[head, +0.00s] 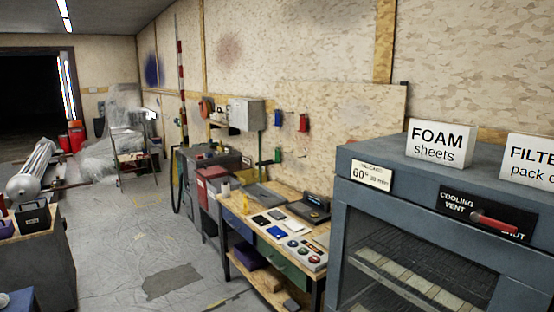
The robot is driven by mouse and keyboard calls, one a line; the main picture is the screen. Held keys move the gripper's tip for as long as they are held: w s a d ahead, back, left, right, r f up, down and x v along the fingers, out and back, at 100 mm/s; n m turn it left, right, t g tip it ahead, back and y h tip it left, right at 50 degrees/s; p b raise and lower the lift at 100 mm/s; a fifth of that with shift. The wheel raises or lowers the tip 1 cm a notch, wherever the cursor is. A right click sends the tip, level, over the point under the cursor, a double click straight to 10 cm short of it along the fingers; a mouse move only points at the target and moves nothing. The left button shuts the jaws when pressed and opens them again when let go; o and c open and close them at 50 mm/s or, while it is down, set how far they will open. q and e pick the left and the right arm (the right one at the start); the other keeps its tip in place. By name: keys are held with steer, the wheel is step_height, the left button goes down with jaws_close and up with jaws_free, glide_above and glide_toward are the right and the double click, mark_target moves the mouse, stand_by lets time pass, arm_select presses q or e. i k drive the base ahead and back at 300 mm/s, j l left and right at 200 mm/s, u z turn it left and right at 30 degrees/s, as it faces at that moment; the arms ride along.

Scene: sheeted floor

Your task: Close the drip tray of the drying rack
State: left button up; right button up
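A large blue-grey cabinet (400,212) stands at the right and looks like the drying rack. Its front has a dark window with pale slatted shelves (410,285) inside. A label reading 60° (371,176) and a cooling vent panel with a red lever (494,222) are on its upper front. The lower front of the cabinet is cut off by the picture's bottom edge, and no drip tray shows. Neither of my grippers is in view.
A wooden workbench (243,228) with several small items stands left of the cabinet. A foam sheets box (440,143) sits on the cabinet top. A dark cabinet (45,255) is at the left. The sheeted floor (130,270) between is mostly clear.

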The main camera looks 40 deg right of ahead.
mark_target(267, 196)
steer(key=i+l+z, duration=0.15)
steer(key=i, duration=0.15)
steer(key=i+z, duration=0.15)
steer(key=i, duration=0.15)
steer(key=i+l, duration=0.1)
steer(key=i, duration=0.45)
steer(key=i+l+u, duration=0.1)
steer(key=i, duration=0.4)
steer(key=i+l, duration=0.15)
steer(key=i, duration=0.4)
steer(key=i+z, duration=0.1)
steer(key=i, duration=0.4)
steer(key=i+j+z, duration=0.15)
steer(key=i, duration=0.4)
steer(key=i+j+z, duration=0.1)
steer(key=i, duration=0.4)
